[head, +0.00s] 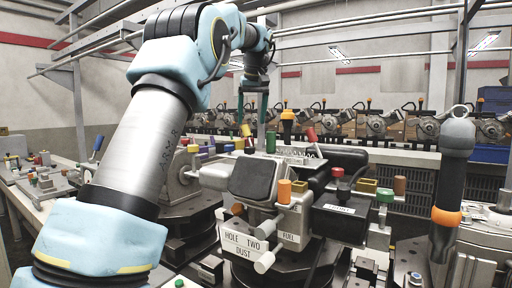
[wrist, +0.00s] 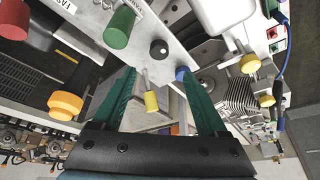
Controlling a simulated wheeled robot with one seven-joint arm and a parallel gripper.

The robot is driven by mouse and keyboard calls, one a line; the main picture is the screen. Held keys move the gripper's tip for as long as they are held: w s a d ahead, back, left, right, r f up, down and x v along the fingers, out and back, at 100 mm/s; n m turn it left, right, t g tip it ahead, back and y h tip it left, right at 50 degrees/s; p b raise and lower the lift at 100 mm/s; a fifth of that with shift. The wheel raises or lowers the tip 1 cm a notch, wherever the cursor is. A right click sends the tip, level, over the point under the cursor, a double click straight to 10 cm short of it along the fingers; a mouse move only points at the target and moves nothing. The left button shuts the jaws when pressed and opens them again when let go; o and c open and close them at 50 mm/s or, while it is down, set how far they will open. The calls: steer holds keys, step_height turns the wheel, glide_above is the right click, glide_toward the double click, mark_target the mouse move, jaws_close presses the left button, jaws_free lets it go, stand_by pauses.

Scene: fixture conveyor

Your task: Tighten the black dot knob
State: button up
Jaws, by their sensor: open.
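A small round black knob (wrist: 159,48) with a paler dot at its centre sits on a light metal plate in the wrist view. It lies just beyond the fingertips, roughly midway between them, and nothing touches it. My gripper (wrist: 156,73) has two green fingers spread apart, with no knob held between them. In the head view my gripper (head: 253,112) points down over the fixture, behind the dark square pad. I cannot pick out the black knob in the head view.
A yellow knob (wrist: 151,102) on a thin rod shows between the fingers. A blue knob (wrist: 181,73) is close to the right fingertip. Green (wrist: 119,27), red (wrist: 14,18) and orange (wrist: 66,105) knobs stand to the left. A grey hanging tool (head: 457,135) is at right.

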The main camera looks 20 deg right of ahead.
steer(key=p+x, duration=0.1)
steer(key=x, duration=0.9)
steer(key=shift+w+f, duration=0.15)
steer(key=shift+f, duration=0.1)
jaws_close()
